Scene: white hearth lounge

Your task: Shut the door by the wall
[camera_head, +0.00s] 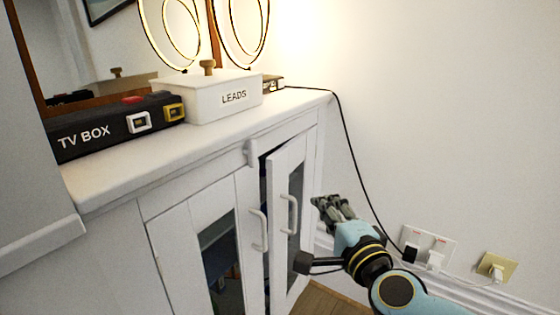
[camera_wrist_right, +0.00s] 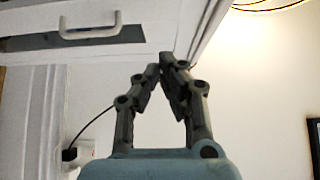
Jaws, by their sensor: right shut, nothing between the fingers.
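The cabinet door by the wall (camera_head: 279,245) is white with a dark glass panel and a white bar handle (camera_head: 289,214). It stands ajar, with a dark gap along its left edge. My right gripper (camera_head: 320,203) is shut and empty, on the wall side of this door, close to its outer face. In the right wrist view the fingertips (camera_wrist_right: 166,62) meet just below the door (camera_wrist_right: 125,50), whose handle (camera_wrist_right: 90,30) shows at upper left. I cannot tell if they touch the door. My left gripper is not in view.
The other cabinet door (camera_head: 190,240) looks closed. A white LEADS box (camera_head: 215,98) and a black TV BOX (camera_head: 95,132) stand on the cabinet top. A black cable (camera_head: 352,155) hangs down the wall to sockets (camera_head: 430,242) near my right arm.

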